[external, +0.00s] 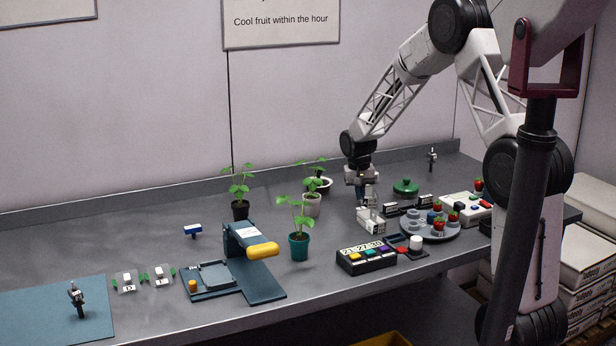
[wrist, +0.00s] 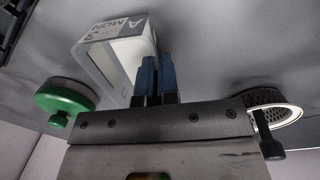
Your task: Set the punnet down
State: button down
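The punnet (external: 371,220) is a small white container just below my gripper (external: 363,196) in the external view, right of the potted plants. In the wrist view, the white box-shaped punnet (wrist: 135,48) carries a printed label reading "MON". My gripper's blue fingertips (wrist: 158,76) are close together there and overlap the punnet's edge, seemingly pinching a thin part of it. The exact contact is hidden behind the fingers. The external view does not clearly show whether the punnet's base touches the bench.
A green-lidded pot (external: 405,188) stands right of my gripper. A round tray (external: 430,233) with strawberries and grey cups lies to the right. A timer box (external: 366,259) is in front. Potted plants (external: 299,246) stand to the left. The bench left of them has clear patches.

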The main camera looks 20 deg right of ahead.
jog(key=shift+f, duration=0.1)
jog(key=c, duration=1.4)
grip_release()
jog(key=shift+o, duration=0.2)
jog(key=shift+r, duration=0.2)
notch_tip(320, 180, up, 12)
jog(key=shift+w+a, duration=0.15)
jog(key=shift+a, duration=0.3)
